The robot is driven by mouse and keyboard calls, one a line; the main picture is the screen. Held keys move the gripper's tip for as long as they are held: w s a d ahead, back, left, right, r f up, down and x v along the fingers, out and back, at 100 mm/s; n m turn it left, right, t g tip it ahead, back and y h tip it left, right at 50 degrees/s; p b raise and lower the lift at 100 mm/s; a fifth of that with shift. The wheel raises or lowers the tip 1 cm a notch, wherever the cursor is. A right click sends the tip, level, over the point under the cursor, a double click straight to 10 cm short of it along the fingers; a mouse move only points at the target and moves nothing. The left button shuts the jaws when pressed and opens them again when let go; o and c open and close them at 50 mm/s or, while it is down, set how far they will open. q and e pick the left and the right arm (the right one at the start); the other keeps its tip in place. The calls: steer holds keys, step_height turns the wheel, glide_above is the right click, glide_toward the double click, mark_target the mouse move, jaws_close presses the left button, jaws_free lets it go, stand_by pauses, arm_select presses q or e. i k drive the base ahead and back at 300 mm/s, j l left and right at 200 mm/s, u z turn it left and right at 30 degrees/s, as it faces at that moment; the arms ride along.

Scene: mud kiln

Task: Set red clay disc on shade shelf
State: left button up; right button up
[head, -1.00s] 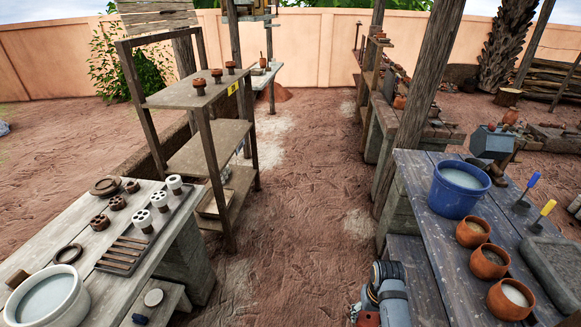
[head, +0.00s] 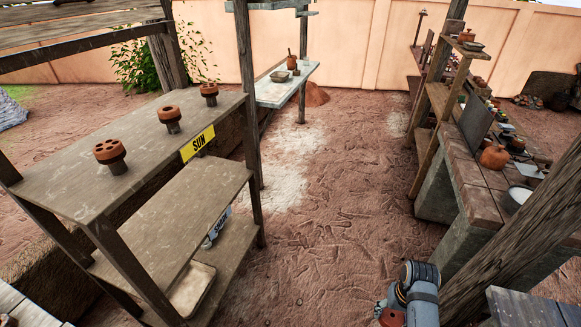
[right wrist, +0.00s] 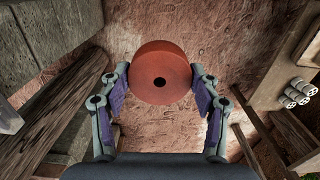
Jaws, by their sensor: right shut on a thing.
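In the head view this gripper (head: 388,309) is low, right of the rack, with a bit of the disc (head: 390,318) showing. The wooden rack at left has a top board (head: 75,152) marked SUN, a bare middle board (head: 165,230) and a lower board (head: 235,262). My left gripper is out of view.
Several dark-stemmed clay pieces (head: 110,154) stand on the top board. A shallow tray (head: 192,288) is on the lower board. A post (head: 530,240) and brick bench (head: 470,170) stand at right. Open dirt ground (head: 330,200) lies between rack and bench.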

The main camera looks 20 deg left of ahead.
mark_target(165, 245)
steer(key=i+u, duration=0.15)
steer(key=i, duration=0.55)
steer(key=i+l+u, duration=0.15)
steer(key=i, duration=0.55)
steer(key=l+u, duration=0.1)
steer(key=u, duration=2.8)
